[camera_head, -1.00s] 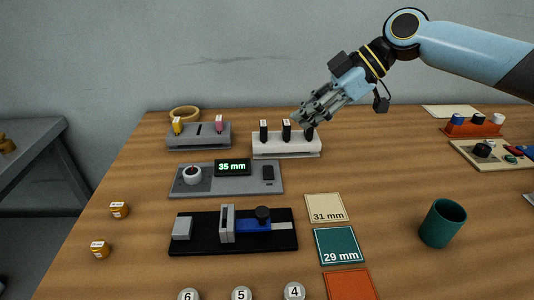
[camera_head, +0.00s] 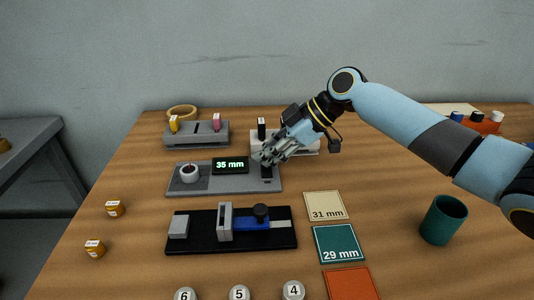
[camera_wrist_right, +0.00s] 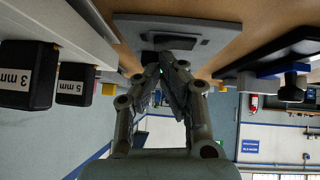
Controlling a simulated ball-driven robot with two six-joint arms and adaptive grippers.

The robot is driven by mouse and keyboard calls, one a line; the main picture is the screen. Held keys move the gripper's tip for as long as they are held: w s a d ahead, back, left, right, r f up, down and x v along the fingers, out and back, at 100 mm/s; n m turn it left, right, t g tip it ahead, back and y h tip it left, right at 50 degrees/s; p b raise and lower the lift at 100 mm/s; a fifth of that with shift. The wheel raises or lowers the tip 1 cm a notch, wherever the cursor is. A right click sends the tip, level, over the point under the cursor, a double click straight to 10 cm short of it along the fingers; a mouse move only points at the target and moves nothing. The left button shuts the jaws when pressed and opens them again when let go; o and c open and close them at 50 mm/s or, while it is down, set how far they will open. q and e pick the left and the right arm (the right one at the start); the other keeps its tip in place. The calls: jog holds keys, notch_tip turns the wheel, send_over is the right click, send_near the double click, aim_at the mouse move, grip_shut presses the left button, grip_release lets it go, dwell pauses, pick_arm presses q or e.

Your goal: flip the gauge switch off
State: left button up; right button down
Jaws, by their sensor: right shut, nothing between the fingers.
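The gauge (camera_head: 218,184) is a flat grey panel in the head view, with a lit display (camera_head: 230,165) reading 35 mm. Its black switch (camera_head: 267,174) is at the panel's right end, partly hidden behind my right gripper. My right gripper (camera_head: 262,158) is shut and empty, with its fingertips close over the switch end of the panel. In the right wrist view the fingertips (camera_wrist_right: 165,60) point at the grey panel (camera_wrist_right: 205,28). I cannot tell whether they touch the switch. My left gripper is not in view.
Behind the gripper stands a white rack (camera_head: 257,143) with black labelled blocks. In front is a black fixture (camera_head: 190,245) with a blue slider. A grey rack (camera_head: 185,139) stands back left. A green cup (camera_head: 443,220) is at right. Flat labelled squares (camera_head: 325,205) lie between.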

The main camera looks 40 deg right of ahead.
jog(key=shift+f, duration=0.1)
jog(key=shift+w+d+f+b, duration=0.1)
jog(key=shift+f+b, duration=0.2)
jog(key=shift+b, duration=0.15)
